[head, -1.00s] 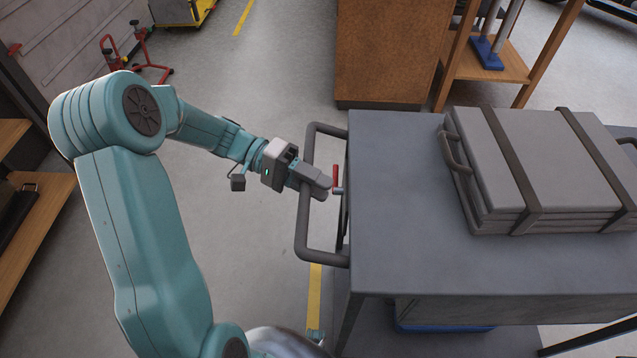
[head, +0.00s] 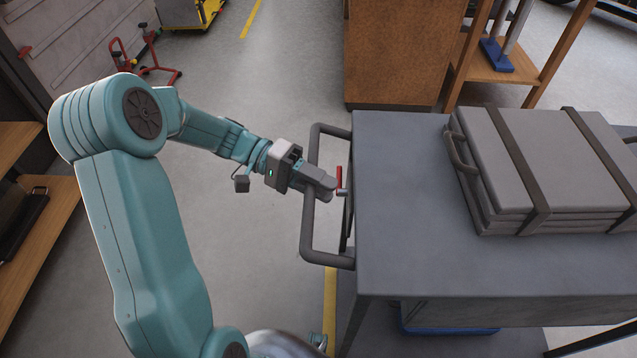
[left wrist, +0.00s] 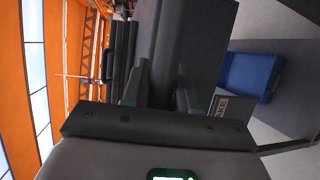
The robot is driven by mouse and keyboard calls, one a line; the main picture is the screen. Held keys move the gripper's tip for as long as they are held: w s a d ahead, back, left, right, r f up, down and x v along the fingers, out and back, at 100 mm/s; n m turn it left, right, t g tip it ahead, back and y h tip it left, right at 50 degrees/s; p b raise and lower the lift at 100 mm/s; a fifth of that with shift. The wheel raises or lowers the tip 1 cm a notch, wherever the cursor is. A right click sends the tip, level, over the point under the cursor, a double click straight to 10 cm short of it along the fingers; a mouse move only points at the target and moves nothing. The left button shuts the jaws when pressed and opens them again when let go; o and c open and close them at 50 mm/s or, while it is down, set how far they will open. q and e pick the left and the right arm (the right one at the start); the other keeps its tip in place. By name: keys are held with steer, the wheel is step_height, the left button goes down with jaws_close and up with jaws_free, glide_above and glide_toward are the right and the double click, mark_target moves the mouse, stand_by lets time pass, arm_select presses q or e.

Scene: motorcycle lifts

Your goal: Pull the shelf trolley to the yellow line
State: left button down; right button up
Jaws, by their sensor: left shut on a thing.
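The grey shelf trolley (head: 410,270) stands at the right in the head view, with a dark tubular handle (head: 328,257) on its left end. My left gripper (head: 325,188) is shut on the upright bar of this handle; its fingers hide part of the bar. In the left wrist view the fingers (left wrist: 158,88) are close to dark trolley parts, and the exact grip is hard to make out. A yellow line (head: 330,290) on the floor runs below the handle, just left of the trolley's near leg. My right gripper is not in view.
A strapped stack of grey panels (head: 500,155) lies on the trolley top. A brown cabinet (head: 395,50) and a wooden stand (head: 480,75) are behind it. Wooden shelving (head: 40,225) is at far left. A blue bin (left wrist: 250,75) shows underneath. Floor left of the handle is clear.

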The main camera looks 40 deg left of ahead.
arm_select(q)
steer(key=shift+a, duration=0.2)
steer(key=c, duration=1.1)
jaws_free()
steer(key=shift+o, duration=0.6)
steer(key=shift+s+a, duration=0.15)
steer(key=v, duration=1.6)
steer(key=shift+p, duration=0.35)
